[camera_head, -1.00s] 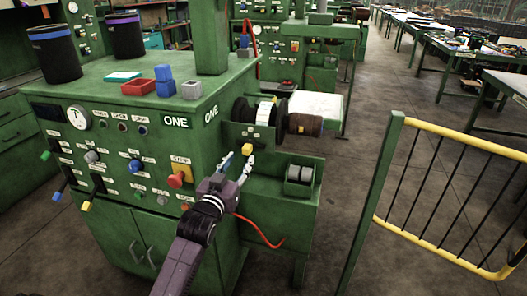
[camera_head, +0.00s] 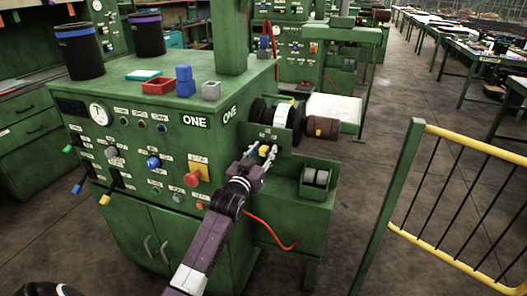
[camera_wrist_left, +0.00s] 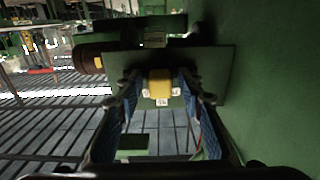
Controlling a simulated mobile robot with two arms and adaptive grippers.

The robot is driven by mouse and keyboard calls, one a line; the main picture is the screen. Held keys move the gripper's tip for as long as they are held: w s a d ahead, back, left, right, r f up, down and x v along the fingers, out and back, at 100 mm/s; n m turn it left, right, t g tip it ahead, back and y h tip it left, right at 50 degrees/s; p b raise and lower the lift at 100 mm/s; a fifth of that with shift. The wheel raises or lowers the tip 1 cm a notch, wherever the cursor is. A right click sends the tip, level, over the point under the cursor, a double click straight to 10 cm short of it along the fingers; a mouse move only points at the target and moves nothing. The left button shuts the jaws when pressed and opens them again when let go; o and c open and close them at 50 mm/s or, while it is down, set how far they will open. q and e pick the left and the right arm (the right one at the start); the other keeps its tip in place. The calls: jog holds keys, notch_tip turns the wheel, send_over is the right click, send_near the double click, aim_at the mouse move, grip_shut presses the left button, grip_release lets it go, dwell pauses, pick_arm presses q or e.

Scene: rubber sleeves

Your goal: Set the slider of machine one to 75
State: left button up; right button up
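Machine one (camera_head: 150,100) is a green cabinet with ONE labels on its front and side. A yellow knob (camera_head: 264,151), which looks like the slider, sits on a small dark side panel (camera_head: 268,133) below the black roller. The knob also shows in the left wrist view (camera_wrist_left: 159,85), with a small white number label under it that is too small to read. My left gripper (camera_head: 264,148) is open, its fingertips on either side of the knob. In the left wrist view gaps show between the knob and both fingers (camera_wrist_left: 160,97). My right gripper is not in view.
A red button on a yellow plate (camera_head: 193,178) and other knobs cover the machine's front. A green ledge with grey rollers (camera_head: 315,180) juts out right of my gripper, with a red cable (camera_head: 270,235) below. A yellow-railed barrier (camera_head: 460,148) stands farther right.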

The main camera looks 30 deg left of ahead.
pick_arm(q)
grip_shut()
jog(key=shift+s+a+p, duration=0.25)
jog(key=shift+a+p, duration=0.1)
jog(key=shift+a, duration=0.85)
jog(key=shift+c, duration=0.3)
grip_release()
jog(key=shift+o, duration=1)
jog(key=shift+a, duration=0.15)
jog(key=v, duration=1.2)
